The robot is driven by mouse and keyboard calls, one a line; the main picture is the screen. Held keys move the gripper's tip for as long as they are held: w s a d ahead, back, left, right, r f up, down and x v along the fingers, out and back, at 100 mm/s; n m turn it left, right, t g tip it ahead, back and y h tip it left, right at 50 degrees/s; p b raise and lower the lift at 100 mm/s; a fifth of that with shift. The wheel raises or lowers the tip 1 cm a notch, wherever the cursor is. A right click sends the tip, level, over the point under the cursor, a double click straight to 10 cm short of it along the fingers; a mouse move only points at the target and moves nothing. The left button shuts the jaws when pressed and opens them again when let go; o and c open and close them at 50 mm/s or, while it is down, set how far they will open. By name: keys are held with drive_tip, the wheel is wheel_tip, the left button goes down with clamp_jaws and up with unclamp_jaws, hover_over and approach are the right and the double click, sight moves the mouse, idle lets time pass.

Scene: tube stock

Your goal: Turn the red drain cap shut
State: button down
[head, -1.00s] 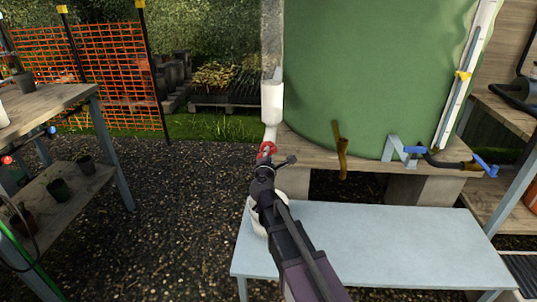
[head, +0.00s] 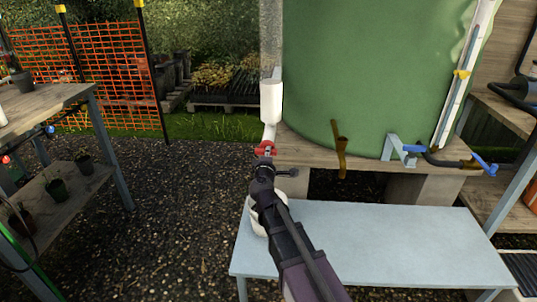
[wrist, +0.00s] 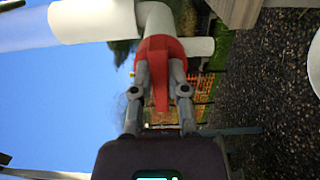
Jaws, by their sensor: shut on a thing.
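The red drain cap (head: 265,148) is on the lower end of the white pipe (head: 270,102), left of the green tank. In the wrist view the cap (wrist: 163,50) sits on the white pipe fitting, with a flat red tab extending toward my gripper. My gripper (head: 266,157) is at the cap. In the wrist view its two fingers (wrist: 161,82) are closed on either side of the tab. My arm partly hides the cap's near side in the head view.
A pale blue table (head: 370,245) stands below, with a white container (head: 256,218) partly hidden behind my arm. The green tank (head: 375,75) rests on a wooden platform. Gravel lies left.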

drive_tip(key=c, duration=0.6)
unclamp_jaws()
drive_tip(key=shift+c, duration=0.2)
drive_tip(key=s, duration=1.2)
drive_tip(key=shift+a, duration=0.2)
